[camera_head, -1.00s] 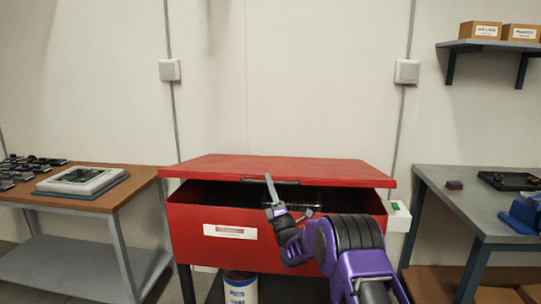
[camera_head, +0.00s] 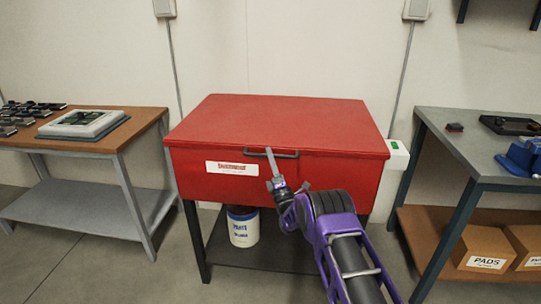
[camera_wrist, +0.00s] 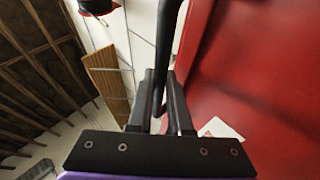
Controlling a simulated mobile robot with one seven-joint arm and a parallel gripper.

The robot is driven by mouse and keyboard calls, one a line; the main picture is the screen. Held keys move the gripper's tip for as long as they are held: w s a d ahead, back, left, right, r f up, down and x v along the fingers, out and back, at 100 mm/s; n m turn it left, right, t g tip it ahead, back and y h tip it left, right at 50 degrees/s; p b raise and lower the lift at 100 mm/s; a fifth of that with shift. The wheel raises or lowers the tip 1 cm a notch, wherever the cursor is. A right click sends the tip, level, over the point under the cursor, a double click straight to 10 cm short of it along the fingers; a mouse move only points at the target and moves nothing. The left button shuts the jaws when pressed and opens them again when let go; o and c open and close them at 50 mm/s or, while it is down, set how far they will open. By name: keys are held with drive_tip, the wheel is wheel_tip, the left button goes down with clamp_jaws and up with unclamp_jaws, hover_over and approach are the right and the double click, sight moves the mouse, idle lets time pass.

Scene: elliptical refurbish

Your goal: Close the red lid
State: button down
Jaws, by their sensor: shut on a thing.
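The red lid (camera_head: 280,120) lies flat on top of the red box (camera_head: 330,178), with no gap showing along its front edge. A dark handle (camera_head: 288,154) runs along the lid's front edge; it also shows as a dark bar in the wrist view (camera_wrist: 165,50). In the wrist view my gripper's two fingers (camera_wrist: 163,105) are shut on the handle, beside a red surface (camera_wrist: 255,80). The inside of the box is hidden under the lid.
A wooden-topped table (camera_head: 130,130) with a white device (camera_head: 80,122) stands to the left. A grey workbench (camera_head: 470,145) stands to the right, with cardboard boxes (camera_head: 485,245) on its lower shelf. A white bucket (camera_head: 243,229) stands beneath the red box. Open floor lies in front.

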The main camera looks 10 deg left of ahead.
drive_tip(key=shift+f, duration=0.55)
drive_tip(key=c, duration=1.1)
unclamp_jaws()
drive_tip(key=shift+f, duration=0.15)
drive_tip(key=shift+o, duration=1.3)
drive_tip(key=shift+w, duration=0.1)
drive_tip(key=shift+s+d, duration=0.1)
drive_tip(key=shift+s, duration=0.1)
drive_tip(key=p+v, duration=0.1)
drive_tip(key=v, duration=1.6)
